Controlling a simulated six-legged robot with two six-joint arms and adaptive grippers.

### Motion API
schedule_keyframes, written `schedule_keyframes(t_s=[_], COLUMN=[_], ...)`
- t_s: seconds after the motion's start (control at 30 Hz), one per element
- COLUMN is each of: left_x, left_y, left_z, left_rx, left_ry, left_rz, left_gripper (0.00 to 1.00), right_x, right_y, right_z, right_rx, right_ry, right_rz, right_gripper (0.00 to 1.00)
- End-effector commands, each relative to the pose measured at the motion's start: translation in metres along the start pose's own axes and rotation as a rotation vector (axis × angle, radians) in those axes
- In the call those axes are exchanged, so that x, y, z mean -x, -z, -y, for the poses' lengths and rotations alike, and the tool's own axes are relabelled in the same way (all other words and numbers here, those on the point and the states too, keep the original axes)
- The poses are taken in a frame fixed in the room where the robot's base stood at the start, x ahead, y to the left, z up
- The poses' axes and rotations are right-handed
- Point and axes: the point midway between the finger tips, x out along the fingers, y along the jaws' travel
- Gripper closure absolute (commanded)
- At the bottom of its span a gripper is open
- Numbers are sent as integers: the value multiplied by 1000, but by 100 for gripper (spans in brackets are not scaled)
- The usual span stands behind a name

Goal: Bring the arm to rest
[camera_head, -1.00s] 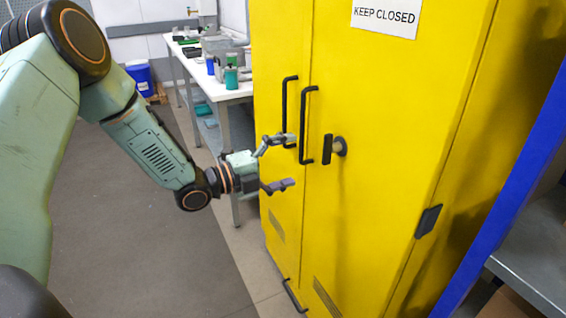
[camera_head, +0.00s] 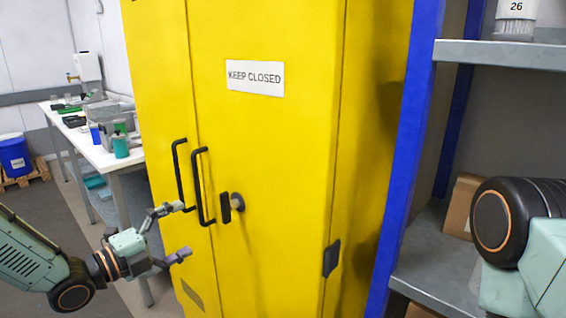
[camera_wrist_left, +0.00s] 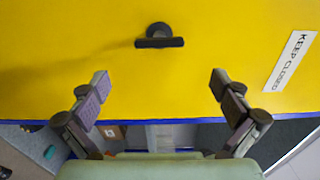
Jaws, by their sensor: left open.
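My left gripper (camera_head: 172,232) is open and empty in front of the yellow cabinet (camera_head: 290,150), near its two black door handles. In the head view its upper finger overlaps the lower part of the left handle (camera_head: 180,176); I cannot tell whether they touch. The left wrist view shows the two fingers (camera_wrist_left: 158,88) spread wide, with the yellow door and the black latch knob (camera_wrist_left: 159,36) beyond them and nothing between. The cabinet doors look shut. Part of my right arm (camera_head: 520,240) shows at the right edge; its gripper is out of view.
A blue-framed grey shelf unit (camera_head: 440,262) stands right of the cabinet, holding a cardboard box (camera_head: 460,205). A white bench (camera_head: 130,160) with lab items stands behind at left. A blue drum (camera_head: 15,158) is at the far left. Floor at left is clear.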

Motion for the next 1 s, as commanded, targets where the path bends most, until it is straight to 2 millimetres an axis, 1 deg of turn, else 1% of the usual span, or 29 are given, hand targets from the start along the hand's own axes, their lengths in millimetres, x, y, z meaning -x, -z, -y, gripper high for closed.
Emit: schedule_keyframes(t_s=[0.37, 0.6, 0.8, 1.0], left_x=[-42, -76, -101, -113], left_y=[2, 2, 2, 2], left_z=[-1, -1, -1, -1], left_rx=[-2, -3, -1, 2], left_ry=[-3, -1, -1, -2], left_rz=[-5, -5, -3, -1], left_gripper=[0, 0, 0, 0], right_x=[0, 0, 0, 0], right_y=[0, 0, 0, 0], right_z=[0, 0, 0, 0], right_rx=[0, 0, 0, 0], right_ry=[0, 0, 0, 0], right_rz=[0, 0, 0, 0], right_gripper=[100, 100, 100, 100])
